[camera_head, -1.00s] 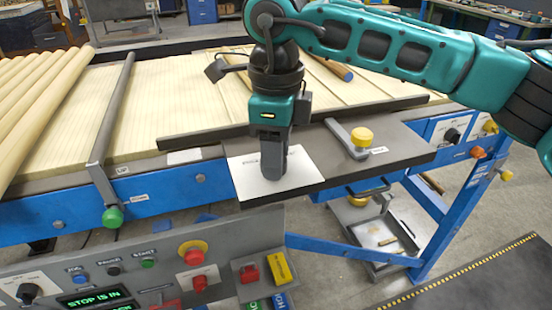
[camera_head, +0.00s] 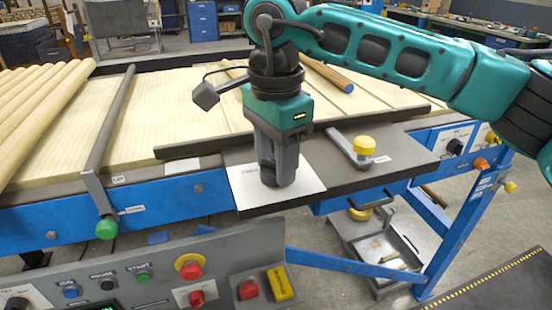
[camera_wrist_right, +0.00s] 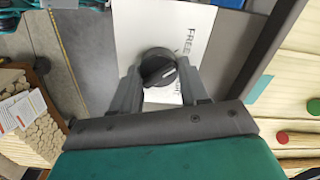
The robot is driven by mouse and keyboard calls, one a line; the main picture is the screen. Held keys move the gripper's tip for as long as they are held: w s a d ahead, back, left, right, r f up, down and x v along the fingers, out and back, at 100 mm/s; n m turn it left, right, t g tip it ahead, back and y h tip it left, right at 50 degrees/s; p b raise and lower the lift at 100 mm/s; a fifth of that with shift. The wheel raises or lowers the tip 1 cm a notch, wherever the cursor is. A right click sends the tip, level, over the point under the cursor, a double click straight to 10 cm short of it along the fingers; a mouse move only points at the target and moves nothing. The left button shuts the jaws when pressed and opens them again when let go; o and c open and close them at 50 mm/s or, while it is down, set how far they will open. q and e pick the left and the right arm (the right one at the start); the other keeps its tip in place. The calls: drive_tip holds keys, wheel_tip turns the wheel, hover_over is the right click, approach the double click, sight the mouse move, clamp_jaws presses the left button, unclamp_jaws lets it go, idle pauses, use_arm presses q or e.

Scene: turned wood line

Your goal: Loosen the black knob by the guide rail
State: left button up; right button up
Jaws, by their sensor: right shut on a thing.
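The black knob (camera_wrist_right: 158,70) is round with a raised grip bar and sits on a white plate (camera_wrist_right: 203,30) with the printed words "FREE" and "TIGHT" partly showing. My right gripper (camera_head: 277,182) points down over the plate. In the wrist view its two fingers (camera_wrist_right: 160,88) are on either side of the knob, shut on it. The guide rail (camera_head: 190,146) is a long dark bar behind the plate. My left gripper is not in view.
A yellow-knobbed lever (camera_head: 364,146) stands right of the plate on the shelf. A grey bar with a green end (camera_head: 106,228) is at left. A control panel (camera_head: 130,255) with coloured buttons is in front. A blue-ended wooden rod (camera_head: 326,72) lies behind my arm.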

drive_tip(key=shift+n, duration=0.4)
drive_tip(key=o, duration=1)
use_arm(q)
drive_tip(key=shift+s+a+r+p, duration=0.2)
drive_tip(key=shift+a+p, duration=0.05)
drive_tip(key=shift+p, duration=0.4)
use_arm(e)
drive_tip(key=shift+o, duration=0.2)
wheel_tip(320, 180, up, 13)
